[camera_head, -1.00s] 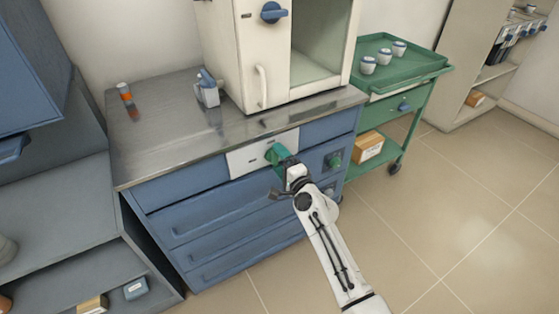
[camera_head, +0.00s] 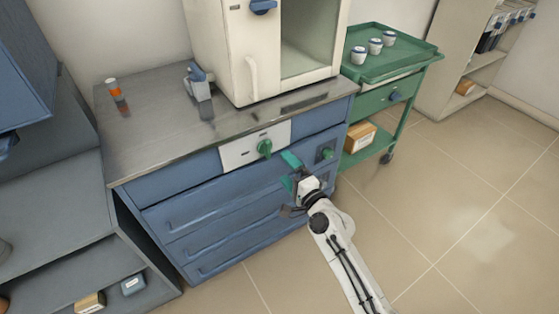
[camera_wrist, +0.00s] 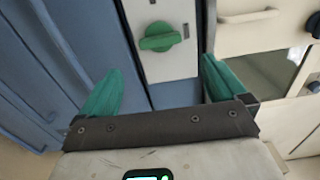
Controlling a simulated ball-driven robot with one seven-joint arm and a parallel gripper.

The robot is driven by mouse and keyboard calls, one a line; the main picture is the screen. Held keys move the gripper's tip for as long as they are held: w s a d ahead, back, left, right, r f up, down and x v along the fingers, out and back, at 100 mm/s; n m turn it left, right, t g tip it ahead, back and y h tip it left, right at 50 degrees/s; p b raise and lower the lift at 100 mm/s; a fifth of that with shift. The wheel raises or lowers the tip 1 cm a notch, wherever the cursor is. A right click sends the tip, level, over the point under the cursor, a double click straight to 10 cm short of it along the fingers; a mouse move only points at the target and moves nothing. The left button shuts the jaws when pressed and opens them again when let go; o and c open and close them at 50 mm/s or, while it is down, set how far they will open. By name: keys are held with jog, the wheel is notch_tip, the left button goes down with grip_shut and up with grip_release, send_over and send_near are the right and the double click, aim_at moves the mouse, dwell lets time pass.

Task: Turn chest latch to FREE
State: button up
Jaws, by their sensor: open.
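A green latch knob (camera_head: 264,148) sits on a white plate (camera_head: 238,153) at the top front of the blue drawer chest (camera_head: 215,215). In the head view its grip stands roughly upright.
A green cart (camera_head: 385,105) stands right; floor in front is clear.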

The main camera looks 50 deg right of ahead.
jog(key=shift+v, duration=1)
jog(key=s+a+n+g+y+p, duration=0.3)
jog(key=a+n+g+y, duration=0.1)
jog(key=a+n, duration=0.3)
jog(key=s+a+n+g+y+p, duration=0.3)
jog(key=s+a+n, duration=0.1)
jog(key=a+n, duration=0.3)
jog(key=s+a+r+n+g+h+p, duration=0.1)
jog(key=s+n+g, duration=0.6)
jog(key=s, duration=1)
notch_tip(320, 180, up, 2)
jog(key=g+h+p, duration=0.1)
jog(key=g+p, duration=0.1)
jog(key=shift+s+p, duration=0.25)
jog(key=shift+p, duration=0.15)
